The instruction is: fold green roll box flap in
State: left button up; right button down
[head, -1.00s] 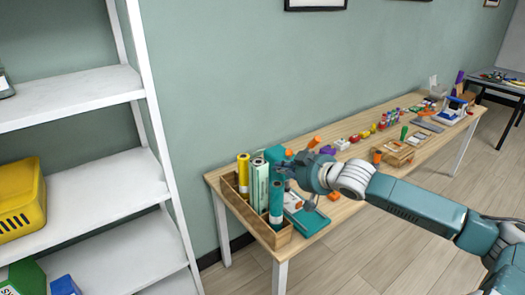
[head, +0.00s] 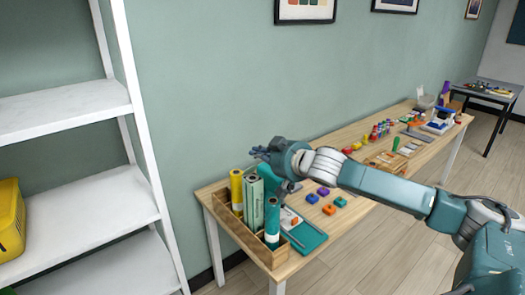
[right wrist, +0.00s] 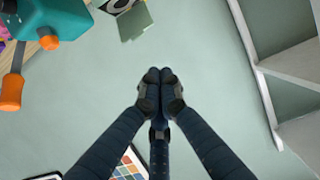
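The pale green roll box (head: 253,202) stands upright in a wooden holder (head: 233,226) at the near-left end of the table. In the right wrist view, its top end (right wrist: 118,3) shows at the upper edge, with a green flap (right wrist: 134,22) sticking outward from it. My right gripper (head: 258,152) is above and behind the box's top, apart from it. In the right wrist view, its fingertips (right wrist: 160,78) meet with nothing visible between them, and the flap lies beyond them, up and left. My left gripper is out of view.
A yellow roll (head: 236,190) and a teal roll (head: 272,222) stand beside the box. A teal object with an orange knob (right wrist: 62,22) is near the flap. A white shelf (head: 90,215) stands at left. The wall is behind my gripper.

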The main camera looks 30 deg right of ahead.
aim_at(252, 167)
jog(key=p+x, duration=0.2)
jog(key=x, duration=0.4)
jog(key=shift+w+a+r, duration=0.1)
jog(key=s+f, duration=0.2)
jog(key=shift+s, duration=0.3)
jog(key=shift+s+f+p, duration=0.25)
jog(key=shift+s+p, duration=0.05)
jog(key=shift+s, duration=0.2)
